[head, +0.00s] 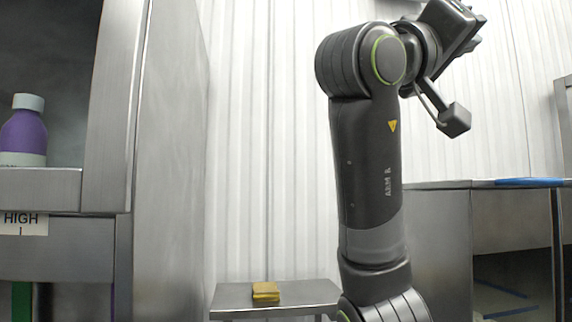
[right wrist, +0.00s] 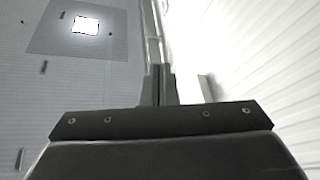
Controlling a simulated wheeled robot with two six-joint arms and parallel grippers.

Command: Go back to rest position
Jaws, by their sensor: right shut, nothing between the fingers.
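My right arm stands raised in the head view, bent at its upper joint. My right gripper (head: 472,30) is at the top edge, high above the surfaces and clear of them. In the right wrist view its two fingers (right wrist: 158,86) are together with nothing between them, and they point up toward the ceiling and a bright ceiling light (right wrist: 85,25). My left gripper is in neither view.
A steel cabinet (head: 165,130) stands at the left with a purple bottle (head: 24,134) on its shelf. A low steel table (head: 235,297) holds a yellow block (head: 266,290). A steel counter (head: 440,186) stands at the right. White ribbed walls are behind.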

